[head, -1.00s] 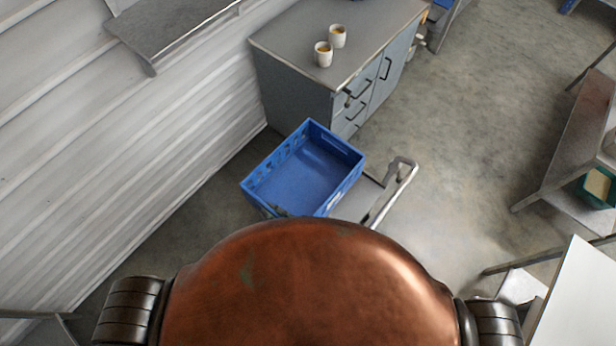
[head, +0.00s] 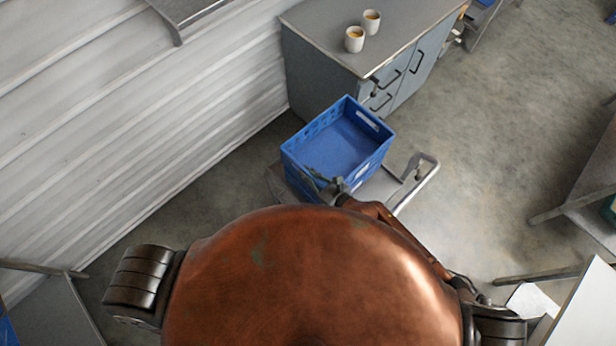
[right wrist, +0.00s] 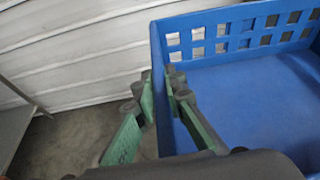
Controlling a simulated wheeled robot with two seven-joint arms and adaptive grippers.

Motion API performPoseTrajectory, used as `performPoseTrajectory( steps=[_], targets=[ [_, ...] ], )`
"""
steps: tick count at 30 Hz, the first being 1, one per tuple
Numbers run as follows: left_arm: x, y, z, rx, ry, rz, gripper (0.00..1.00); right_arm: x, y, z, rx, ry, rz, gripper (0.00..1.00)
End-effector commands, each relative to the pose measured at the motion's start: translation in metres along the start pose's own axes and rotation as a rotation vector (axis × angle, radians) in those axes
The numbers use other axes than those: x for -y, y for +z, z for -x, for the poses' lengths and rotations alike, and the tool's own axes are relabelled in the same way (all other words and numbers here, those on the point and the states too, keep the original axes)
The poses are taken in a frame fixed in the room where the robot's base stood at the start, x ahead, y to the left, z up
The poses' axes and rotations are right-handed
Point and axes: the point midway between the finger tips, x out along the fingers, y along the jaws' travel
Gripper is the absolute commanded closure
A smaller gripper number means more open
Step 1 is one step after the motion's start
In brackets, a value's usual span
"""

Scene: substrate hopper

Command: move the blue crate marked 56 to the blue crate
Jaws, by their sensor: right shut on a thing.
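A blue crate (head: 346,140) with slotted walls and an open, empty top is on a low grey trolley (head: 404,180). No number can be read on it. A blue side continues below its rim; I cannot tell whether that is a second crate. My right gripper (head: 327,184) is at the crate's near wall. In the right wrist view the blue crate (right wrist: 250,85) fills the right side, and my right gripper (right wrist: 160,95) is shut on its wall, one green-sided finger outside and one inside. My left gripper is out of view.
A grey cabinet (head: 340,75) with two cups (head: 355,39) on top stands behind the crate. The white corrugated wall (head: 150,120) is on the left. A white table (head: 585,310) is at lower right. Open floor (head: 500,140) lies right of the trolley.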

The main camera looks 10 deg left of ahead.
Motion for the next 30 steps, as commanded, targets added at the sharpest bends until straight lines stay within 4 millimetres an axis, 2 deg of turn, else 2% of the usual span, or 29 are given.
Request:
performPoseTrajectory(
  steps=[3,9,17,18,24,30],
  targets=[
    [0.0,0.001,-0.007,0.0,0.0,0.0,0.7,0.007,-0.007,-0.006,0.005,-0.002,0.01,1.0],
    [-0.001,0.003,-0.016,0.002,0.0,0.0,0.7,0.005,-0.029,-0.013,0.006,-0.002,0.007,1.0],
    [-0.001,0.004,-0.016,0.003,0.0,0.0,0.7,0.004,-0.034,-0.013,0.0,-0.001,0.006,1.0],
    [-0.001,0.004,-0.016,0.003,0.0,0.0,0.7,0.003,-0.038,-0.013,-0.008,0.001,0.0,0.87],
    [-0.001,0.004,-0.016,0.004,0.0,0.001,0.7,0.002,-0.04,-0.012,-0.011,0.002,0.0,0.74],
    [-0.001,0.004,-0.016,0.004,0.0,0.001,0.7,0.001,-0.042,-0.012,-0.014,0.003,0.0,0.72]
  ],
)
